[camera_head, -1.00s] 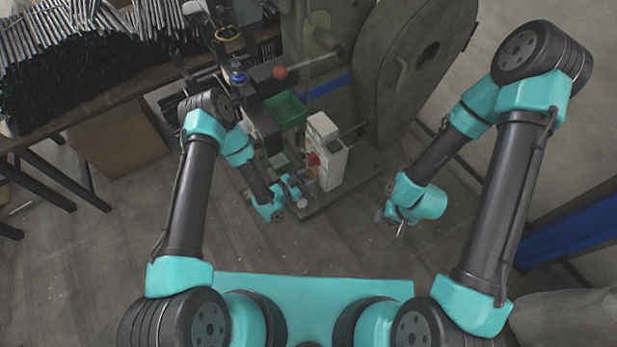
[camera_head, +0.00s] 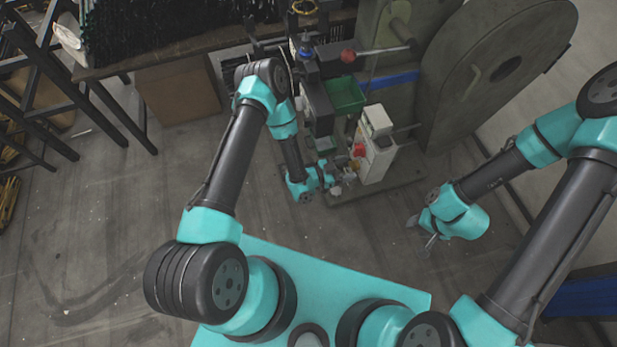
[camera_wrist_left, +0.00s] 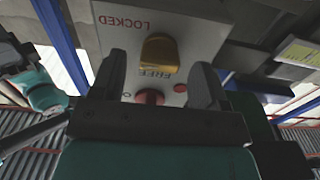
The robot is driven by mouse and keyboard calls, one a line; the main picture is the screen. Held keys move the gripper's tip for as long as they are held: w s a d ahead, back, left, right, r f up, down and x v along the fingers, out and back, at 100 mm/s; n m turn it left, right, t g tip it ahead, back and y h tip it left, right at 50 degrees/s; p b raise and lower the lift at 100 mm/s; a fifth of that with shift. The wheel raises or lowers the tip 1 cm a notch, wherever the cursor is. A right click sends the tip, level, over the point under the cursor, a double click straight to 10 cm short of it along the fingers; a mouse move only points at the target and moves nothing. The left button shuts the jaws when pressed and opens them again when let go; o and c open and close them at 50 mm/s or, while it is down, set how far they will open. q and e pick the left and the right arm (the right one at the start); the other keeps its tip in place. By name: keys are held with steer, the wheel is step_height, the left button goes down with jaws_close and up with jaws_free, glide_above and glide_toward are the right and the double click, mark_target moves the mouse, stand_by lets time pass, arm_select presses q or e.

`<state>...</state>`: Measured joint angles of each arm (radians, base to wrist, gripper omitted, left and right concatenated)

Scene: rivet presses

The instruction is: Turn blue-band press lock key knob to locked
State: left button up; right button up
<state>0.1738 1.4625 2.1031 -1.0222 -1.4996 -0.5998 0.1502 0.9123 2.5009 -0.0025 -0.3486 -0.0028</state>
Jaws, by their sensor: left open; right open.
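The blue-band press (camera_head: 392,80) stands in the upper middle of the head view, with a white control box (camera_head: 378,150) at its front. In the left wrist view the lock panel (camera_wrist_left: 205,22) appears upside down, with LOCKED and FREE lettering. The yellow key knob (camera_wrist_left: 160,50) is beside the word FREE, away from LOCKED. My left gripper (camera_wrist_left: 160,78) is open, with one finger on each side of the knob; I cannot tell whether they touch it. In the head view the left gripper (camera_head: 333,180) is beside the box. My right gripper (camera_head: 424,234) is open and empty above the floor.
A red knob (camera_wrist_left: 150,97) sits close to the yellow knob, between my left fingers. A green bin (camera_head: 346,95) and a red-ball lever (camera_head: 348,57) are on the press. A large grey wheel guard (camera_head: 490,75) stands to the right. The floor in front is clear.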

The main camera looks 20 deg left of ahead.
arm_select(q)
steer(key=v, duration=1.5)
steer(key=shift+s+a, duration=0.25)
steer(key=shift+a, duration=0.1)
steer(key=s+a+r+n+g+y, duration=0.5)
steer(key=s+r+n+g+y, duration=0.2)
steer(key=n, duration=0.5)
steer(key=g+y, duration=0.2)
steer(key=y, duration=0.1)
steer(key=shift+a+n+g+y, duration=0.3)
steer(key=shift+n+g+y, duration=0.1)
steer(key=shift+s, duration=0.15)
steer(key=shift+c, duration=0.3)
